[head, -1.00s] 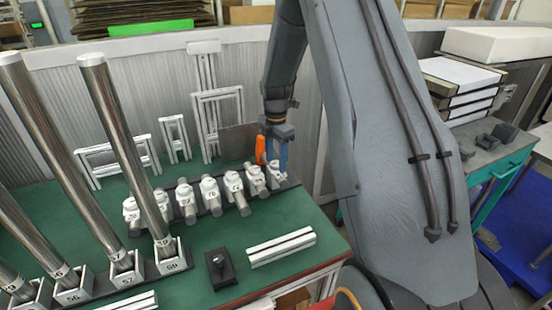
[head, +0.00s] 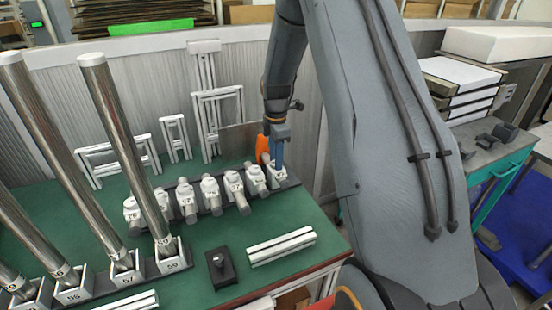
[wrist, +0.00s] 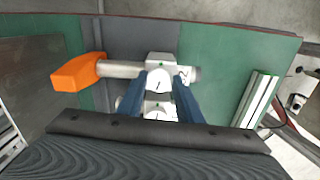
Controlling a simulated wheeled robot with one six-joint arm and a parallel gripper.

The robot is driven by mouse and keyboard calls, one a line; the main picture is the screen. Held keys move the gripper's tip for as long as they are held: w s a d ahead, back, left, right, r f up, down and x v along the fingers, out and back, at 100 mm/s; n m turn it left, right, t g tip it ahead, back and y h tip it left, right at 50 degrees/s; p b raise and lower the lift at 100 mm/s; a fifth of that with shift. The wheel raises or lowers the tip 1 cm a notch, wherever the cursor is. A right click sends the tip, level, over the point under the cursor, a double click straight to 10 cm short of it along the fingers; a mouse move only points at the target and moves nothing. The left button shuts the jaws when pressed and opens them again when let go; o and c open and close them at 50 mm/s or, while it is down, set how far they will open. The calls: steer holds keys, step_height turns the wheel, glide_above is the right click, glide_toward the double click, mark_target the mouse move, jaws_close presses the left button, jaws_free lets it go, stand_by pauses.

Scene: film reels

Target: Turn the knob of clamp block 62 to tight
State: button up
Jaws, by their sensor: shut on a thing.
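A row of white clamp blocks stands on a dark rail on the green bench in the head view. My gripper (head: 277,160) is at the rightmost clamp block (head: 278,177), pointing down. In the wrist view its blue fingers (wrist: 165,82) are shut on the white knob (wrist: 158,80) of that block. A small dark mark shows on the knob. A silver cylinder (wrist: 118,69) runs crosswise at the block, with an orange end piece (wrist: 77,73) on the left. I cannot read the block's number, and the fingers hide part of the knob.
Neighbouring clamp blocks (head: 232,186) stand close on the left. Tall silver posts (head: 125,150) rise at the left. A black block with a knob (head: 220,268) and a pale slotted bar (head: 281,246) lie in front. White frames (head: 217,110) stand behind.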

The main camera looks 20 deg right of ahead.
steer(key=m, duration=0.4)
steer(key=shift+r+m, duration=0.1)
steer(key=shift+m, duration=0.2)
steer(key=m, duration=0.3)
steer(key=shift+m, duration=0.4)
steer(key=m, duration=1.2)
steer(key=shift+m, duration=0.3)
steer(key=m, duration=0.3)
steer(key=shift+m, duration=0.3)
steer(key=m, duration=0.4)
steer(key=shift+m+b, duration=0.3)
steer(key=shift+m, duration=1.8)
